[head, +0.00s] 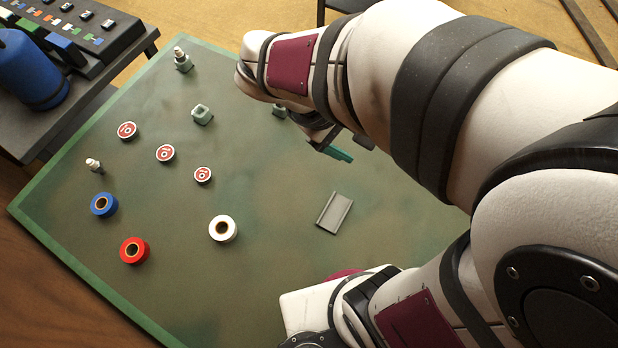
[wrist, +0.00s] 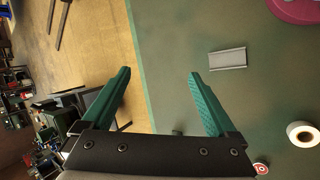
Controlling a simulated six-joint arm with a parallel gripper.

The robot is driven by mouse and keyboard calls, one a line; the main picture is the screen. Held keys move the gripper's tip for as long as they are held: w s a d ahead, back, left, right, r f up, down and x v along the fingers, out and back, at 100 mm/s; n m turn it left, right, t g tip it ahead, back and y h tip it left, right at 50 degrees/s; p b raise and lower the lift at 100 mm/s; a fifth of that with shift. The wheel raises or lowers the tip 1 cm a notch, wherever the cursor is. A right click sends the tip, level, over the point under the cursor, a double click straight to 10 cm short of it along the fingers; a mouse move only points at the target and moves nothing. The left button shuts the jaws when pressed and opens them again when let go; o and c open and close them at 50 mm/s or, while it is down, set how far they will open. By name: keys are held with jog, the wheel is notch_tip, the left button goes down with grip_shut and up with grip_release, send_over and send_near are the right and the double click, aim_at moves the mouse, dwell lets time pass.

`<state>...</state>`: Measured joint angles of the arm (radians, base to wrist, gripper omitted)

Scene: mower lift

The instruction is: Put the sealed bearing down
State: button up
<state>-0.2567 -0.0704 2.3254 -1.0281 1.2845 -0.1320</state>
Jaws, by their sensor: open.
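Three small round pieces with red-and-white faces, which look like sealed bearings, lie flat on the green mat: one at the left (head: 127,131), one in the middle (head: 166,153) and one at the right (head: 203,175). One shows at the lower edge of the wrist view (wrist: 261,168). My gripper (wrist: 160,73) is open, its teal fingers wide apart with nothing seen between them. In the head view its fingers show below my arm, over the right part of the mat and apart from the bearings. My arm hides part of the mat there.
Blue (head: 104,204), red (head: 135,250) and white (head: 223,228) rolls lie on the mat (head: 275,290). A grey channel piece (head: 334,212) lies at the right. Small fittings (head: 202,114) stand at the back. A dark bench (head: 75,90) with a blue cylinder (head: 30,70) borders the upper left.

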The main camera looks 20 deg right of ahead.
jog(key=s+a+m+g+y, duration=0.1)
jog(key=s+a+m+y, duration=0.7)
jog(key=s, duration=0.4)
jog(key=shift+a+f+m+y, duration=0.15)
jog(key=shift+a+m+y, duration=0.15)
jog(key=shift+a+m, duration=0.75)
